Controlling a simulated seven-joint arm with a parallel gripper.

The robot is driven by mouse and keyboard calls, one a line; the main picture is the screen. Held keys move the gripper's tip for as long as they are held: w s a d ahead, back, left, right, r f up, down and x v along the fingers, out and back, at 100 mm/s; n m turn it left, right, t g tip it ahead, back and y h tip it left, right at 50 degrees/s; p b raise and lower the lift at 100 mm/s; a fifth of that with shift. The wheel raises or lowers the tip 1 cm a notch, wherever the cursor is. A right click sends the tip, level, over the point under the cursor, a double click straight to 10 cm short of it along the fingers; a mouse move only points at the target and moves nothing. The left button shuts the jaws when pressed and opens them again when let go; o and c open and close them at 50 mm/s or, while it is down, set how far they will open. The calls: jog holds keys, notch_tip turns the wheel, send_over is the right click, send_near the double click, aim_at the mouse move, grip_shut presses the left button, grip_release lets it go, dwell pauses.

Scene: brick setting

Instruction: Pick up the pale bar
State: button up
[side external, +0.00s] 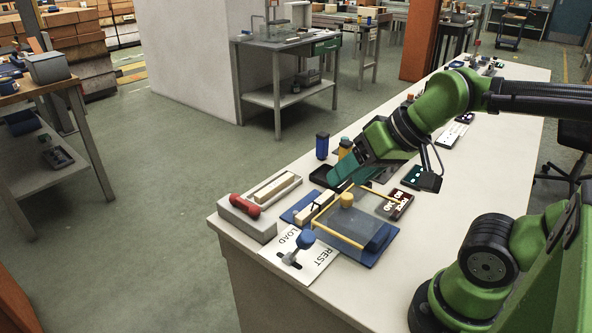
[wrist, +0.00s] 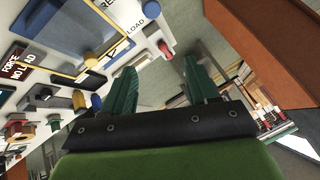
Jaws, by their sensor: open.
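My gripper (side external: 338,178) is to the right of the bar, tilted down over the bench and apart from the bar. In the wrist view my gripper (wrist: 159,66) shows two green fingers spread apart with nothing between them.
A blue-based fixture with a clear panel and yellow rods (side external: 338,243) stands below my gripper. A blue cylinder (side external: 322,146) and a dark tray (side external: 324,177) are close by. A lever plate marked LOAD and REST (side external: 312,262) lies at the front edge. Open floor lies left of the bench.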

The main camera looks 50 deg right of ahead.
jog(key=shift+c, duration=0.2)
jog(key=n+g+h, duration=0.2)
jog(key=n+g, duration=0.5)
jog(key=n, duration=1.5)
send_over(316, 203)
notch_tip(316, 203, down, 18)
jog(key=shift+s+d, duration=0.1)
jog(key=shift+d, duration=0.05)
jog(key=shift+a+f, duration=0.15)
jog(key=shift+f, duration=1.2)
jog(key=shift+a+f, duration=0.1)
jog(key=shift+f, duration=1.2)
grip_shut()
